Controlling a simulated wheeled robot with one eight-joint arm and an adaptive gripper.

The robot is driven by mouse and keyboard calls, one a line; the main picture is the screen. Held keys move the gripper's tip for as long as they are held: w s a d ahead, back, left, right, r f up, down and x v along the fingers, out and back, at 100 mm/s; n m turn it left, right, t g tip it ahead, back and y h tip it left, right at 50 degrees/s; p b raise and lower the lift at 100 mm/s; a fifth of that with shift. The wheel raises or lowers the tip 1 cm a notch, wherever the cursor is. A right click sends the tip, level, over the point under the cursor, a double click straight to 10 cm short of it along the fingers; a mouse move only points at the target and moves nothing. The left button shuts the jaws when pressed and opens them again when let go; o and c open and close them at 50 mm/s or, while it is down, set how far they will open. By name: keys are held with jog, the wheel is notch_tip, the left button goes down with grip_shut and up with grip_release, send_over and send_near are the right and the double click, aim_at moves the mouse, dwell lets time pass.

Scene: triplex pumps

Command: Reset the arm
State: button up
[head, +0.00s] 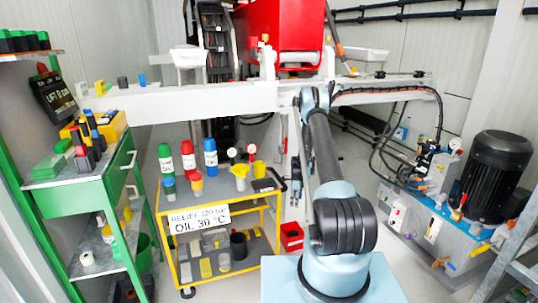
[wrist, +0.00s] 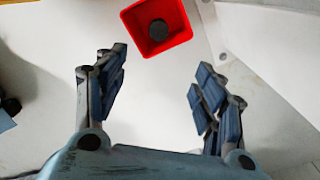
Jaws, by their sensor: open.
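My arm rises from its base in the lower middle of the head view and reaches forward toward the white beam. Below and beyond the fingertips, a small red bin (wrist: 155,28) stands on the pale floor with a dark round object (wrist: 158,30) inside. The red bin also shows in the head view (head: 291,236), right of the yellow cart.
A yellow cart (head: 222,205) with bottles and cups stands left of my arm. A green shelf unit (head: 95,190) is at far left. A white beam (head: 200,99) crosses ahead, under a red machine (head: 282,35).

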jog(key=s+r+n, duration=0.3)
jog(key=r, duration=0.9)
jog(key=s+r+n, duration=0.2)
jog(key=s+r, duration=0.1)
jog(key=r, duration=0.9)
jog(key=s+r+n+t, duration=0.1)
jog(key=s+r+n, duration=0.4)
jog(key=s+r, duration=1)
jog(key=s+r+n, duration=0.3)
jog(key=s+r, duration=0.1)
jog(key=s, duration=0.5)
jog(key=s+r+n, duration=0.3)
jog(key=s+r, duration=0.1)
jog(key=s, duration=0.5)
jog(key=s+f+n, duration=0.3)
jog(key=s, duration=0.6)
jog(key=s+f+n+t, duration=0.1)
jog(key=s+f+n, duration=0.2)
jog(key=s, duration=0.5)
jog(key=shift+s+f, duration=0.35)
jog(key=shift+f, duration=0.1)
